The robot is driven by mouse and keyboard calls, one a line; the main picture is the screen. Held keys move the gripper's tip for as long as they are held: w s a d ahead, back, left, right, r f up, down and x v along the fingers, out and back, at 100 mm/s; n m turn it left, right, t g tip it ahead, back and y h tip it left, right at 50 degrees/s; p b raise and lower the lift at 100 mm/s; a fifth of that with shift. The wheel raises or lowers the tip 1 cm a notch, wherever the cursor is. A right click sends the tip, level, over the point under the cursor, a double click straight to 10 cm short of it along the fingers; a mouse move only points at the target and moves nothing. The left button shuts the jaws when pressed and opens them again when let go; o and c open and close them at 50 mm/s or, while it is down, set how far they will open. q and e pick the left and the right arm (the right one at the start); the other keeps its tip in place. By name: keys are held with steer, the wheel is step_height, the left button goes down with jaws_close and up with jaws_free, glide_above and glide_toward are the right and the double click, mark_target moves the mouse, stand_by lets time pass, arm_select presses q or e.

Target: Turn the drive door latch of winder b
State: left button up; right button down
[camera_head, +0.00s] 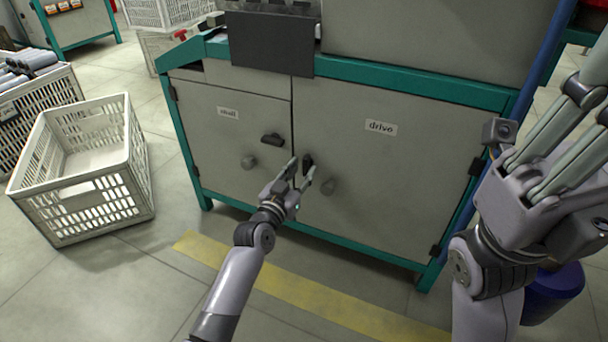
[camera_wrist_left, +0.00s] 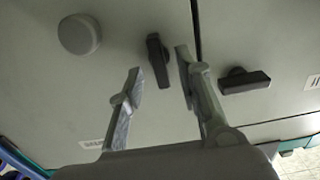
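The drive door (camera_head: 385,170) is the grey right-hand door of the cabinet, labelled "drive", and looks closed. Its black latch (camera_head: 307,160) stands near the door's left edge and looks roughly upright. My left gripper (camera_head: 302,171) is at this latch. In the left wrist view the drive latch (camera_wrist_left: 156,55) lies between the two spread fingertips of my left gripper (camera_wrist_left: 160,62), with a gap visible on both sides. I cannot tell how deep the fingers reach around it. My right gripper (camera_head: 575,120) is raised close to the head camera at the right, away from the doors; its finger opening is unclear.
The left door (camera_head: 225,125) has its own black latch (camera_head: 272,139), lying level, close to my left fingers. Round grey knobs sit on both doors, one (camera_head: 328,186) just right of my left gripper. A white crate (camera_head: 140,165) stands on the floor at left.

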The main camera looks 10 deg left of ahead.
arm_select(q)
steer(key=shift+b+x, duration=0.3)
steer(key=shift+x, duration=0.8)
steer(key=shift+c, duration=0.6)
jaws_close()
